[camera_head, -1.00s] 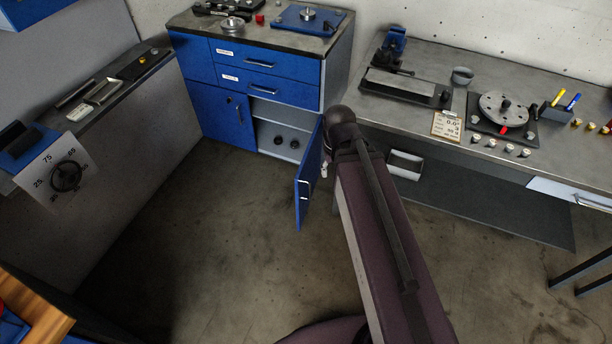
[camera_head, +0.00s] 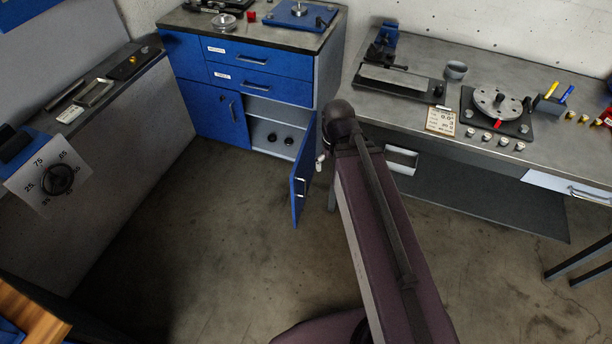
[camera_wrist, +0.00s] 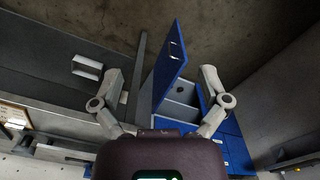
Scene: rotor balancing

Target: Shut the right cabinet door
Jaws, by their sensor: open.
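The right cabinet door (camera_head: 303,175) is a blue panel standing wide open, swung out from the blue cabinet (camera_head: 219,118). Its inner side has two small bright hinge or latch fittings. The left door (camera_head: 212,112) is shut. In the wrist view the open door (camera_wrist: 172,68) shows ahead, between the two fingers in the picture. My gripper (camera_wrist: 160,75) is open, its pale fingers spread wide. I cannot tell whether it touches the door. In the head view my arm hides most of the gripper; only a pale bit shows beside the door.
Dark round objects (camera_head: 279,139) stand inside the open compartment. A workbench (camera_head: 400,122) with a balancing rotor (camera_head: 498,102) is at the right, close to the door. A grey counter (camera_head: 130,135) with a dial panel is at the left. The floor (camera_head: 225,240) before the cabinet is clear.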

